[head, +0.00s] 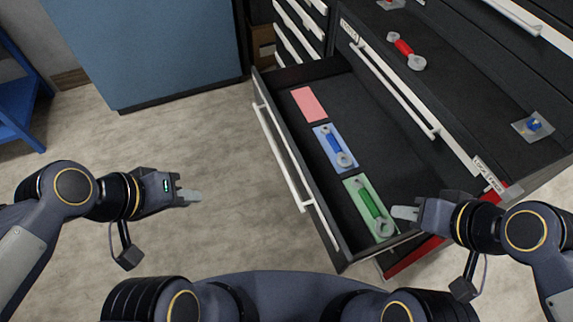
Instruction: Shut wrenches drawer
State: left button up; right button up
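A dark drawer (277,120) stands pulled out of the black cabinet, with a long white handle (283,160) on its front. Inside lie a bare pink mat (309,103), a blue mat with a blue wrench (335,146), and a green mat with a green wrench (373,209). My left gripper (190,196) is over the floor, left of the drawer front and apart from it. My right gripper (402,212) is at the near right end of the drawer, by the green wrench; contact is unclear. Both show side-on, so finger gaps are hidden.
A red wrench (404,48) and a blue part on a grey pad (533,126) lie on the black surface above the drawer. A blue-grey panel (150,45) stands at the back left, and a blue stand (18,105) at far left. The floor left of the drawer is clear.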

pick_arm(q)
jog(key=w+d+f+n+h, duration=0.1)
jog(key=w+n, duration=0.1)
jog(key=w+d+f+n+g+h, duration=0.1)
jog(key=w+n, duration=0.1)
jog(key=w, duration=0.1)
jog(key=w+d+f+n+g+h+b, duration=0.1)
jog(key=w, duration=0.1)
jog(key=shift+w+n, duration=0.25)
jog(key=shift+n, duration=0.15)
grip_shut()
jog(key=n+t+h+b, duration=0.2)
jog(key=n+h, duration=0.1)
jog(key=n, duration=1.1)
send_near(289, 159)
notch_tip(289, 159, down, 4)
jog(key=w+d, duration=0.1)
jog(key=d, duration=0.1)
jog(key=w+d+p, duration=0.1)
jog(key=shift+w+d+r, duration=0.1)
jog(key=shift+w+d, duration=0.05)
jog(key=shift+d, duration=0.25)
jog(key=shift+w+d, duration=0.25)
jog(key=shift+d, duration=0.25)
jog(key=shift+d, duration=0.1)
